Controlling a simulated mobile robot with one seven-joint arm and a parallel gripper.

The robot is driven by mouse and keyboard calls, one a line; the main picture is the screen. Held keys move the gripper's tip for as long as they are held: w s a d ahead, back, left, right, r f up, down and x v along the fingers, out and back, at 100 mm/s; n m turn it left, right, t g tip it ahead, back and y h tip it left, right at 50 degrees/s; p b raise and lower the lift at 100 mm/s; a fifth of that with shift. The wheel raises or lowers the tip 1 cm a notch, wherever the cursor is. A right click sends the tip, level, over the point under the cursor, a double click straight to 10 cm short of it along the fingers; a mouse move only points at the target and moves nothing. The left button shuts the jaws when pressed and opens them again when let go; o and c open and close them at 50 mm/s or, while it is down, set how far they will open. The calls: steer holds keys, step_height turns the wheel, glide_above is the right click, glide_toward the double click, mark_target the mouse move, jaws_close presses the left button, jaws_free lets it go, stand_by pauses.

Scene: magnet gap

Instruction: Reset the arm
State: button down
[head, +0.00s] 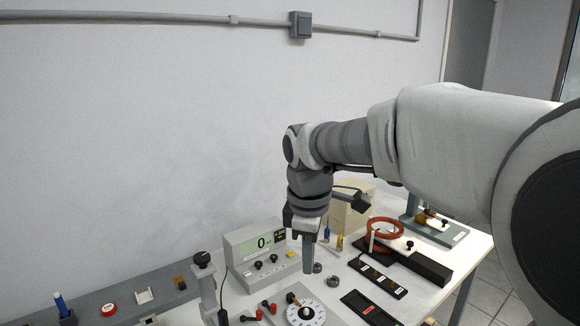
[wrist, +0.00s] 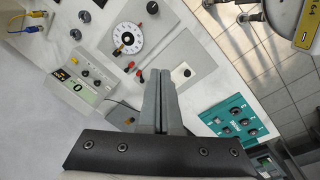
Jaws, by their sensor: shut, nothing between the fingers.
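My gripper (head: 308,266) hangs from my arm, pointing down over the bench in the head view. Its two fingers are together with nothing between them, and they also show side by side in the wrist view (wrist: 158,84). In the head view the fingertips are just right of the grey meter box (head: 255,245) with a green display reading 0. A round white dial (head: 306,312) lies in front of the gripper. I cannot tell how far the fingertips are above the bench top.
A copper-coloured coil (head: 385,232) stands on a black base at the right. Dark slotted plates (head: 378,277) lie right of the gripper. A grey rail (head: 130,292) with small parts runs along the left. The wall above the bench is bare apart from a conduit and box (head: 300,25).

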steer(key=s+d+m+t, duration=0.2)
steer(key=s+d+m, duration=0.3)
steer(key=s+m, duration=0.2)
steer(key=s+d+r+m+t+p, duration=0.1)
steer(key=s+d+m+t, duration=0.1)
steer(key=s+d+m, duration=0.3)
steer(key=s+m, duration=0.3)
steer(key=s, duration=0.3)
steer(key=shift+s+d+r, duration=0.25)
steer(key=shift+s+d, duration=0.1)
steer(key=shift+s, duration=0.05)
